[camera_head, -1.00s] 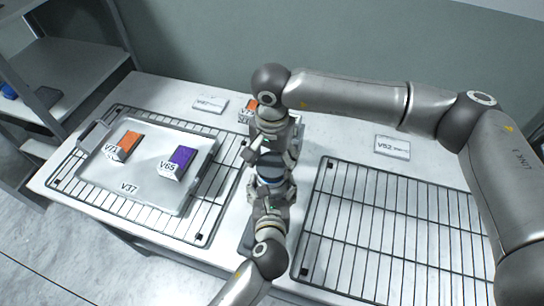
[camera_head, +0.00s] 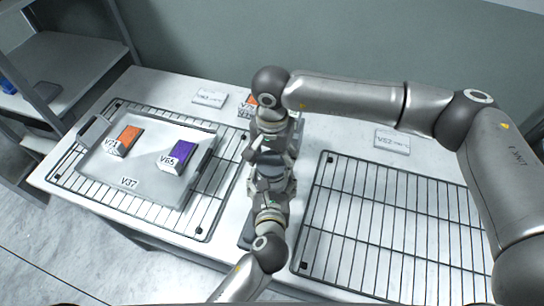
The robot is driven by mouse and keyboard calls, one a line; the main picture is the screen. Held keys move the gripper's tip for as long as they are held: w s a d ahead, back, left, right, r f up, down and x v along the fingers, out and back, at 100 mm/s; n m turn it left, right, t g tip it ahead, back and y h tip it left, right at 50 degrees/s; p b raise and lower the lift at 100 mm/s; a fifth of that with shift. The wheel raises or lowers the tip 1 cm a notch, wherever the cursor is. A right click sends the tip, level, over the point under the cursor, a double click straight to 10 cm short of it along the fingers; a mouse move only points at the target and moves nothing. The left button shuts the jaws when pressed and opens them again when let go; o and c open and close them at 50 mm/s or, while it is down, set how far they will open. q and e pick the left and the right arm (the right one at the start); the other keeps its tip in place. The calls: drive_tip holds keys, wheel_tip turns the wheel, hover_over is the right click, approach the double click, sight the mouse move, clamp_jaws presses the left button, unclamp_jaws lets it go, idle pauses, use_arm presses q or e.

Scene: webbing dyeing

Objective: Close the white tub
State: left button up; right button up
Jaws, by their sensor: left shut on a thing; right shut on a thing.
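My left gripper (camera_head: 270,188) reaches in from the bottom and my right gripper (camera_head: 269,152) from the back. They meet tip to tip over the table between the two racks. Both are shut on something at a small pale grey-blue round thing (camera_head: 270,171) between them. It is probably the white tub, but the fingers hide most of it. I cannot tell how its lid sits or which part each gripper holds.
A grey tray (camera_head: 143,180) marked V37 lies on the left wire rack (camera_head: 203,221) with an orange block (camera_head: 128,138) and a purple block (camera_head: 183,151). The right wire rack (camera_head: 385,223) is empty. Another orange item (camera_head: 247,101) stands behind my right gripper.

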drive_tip(key=shift+f, duration=0.6)
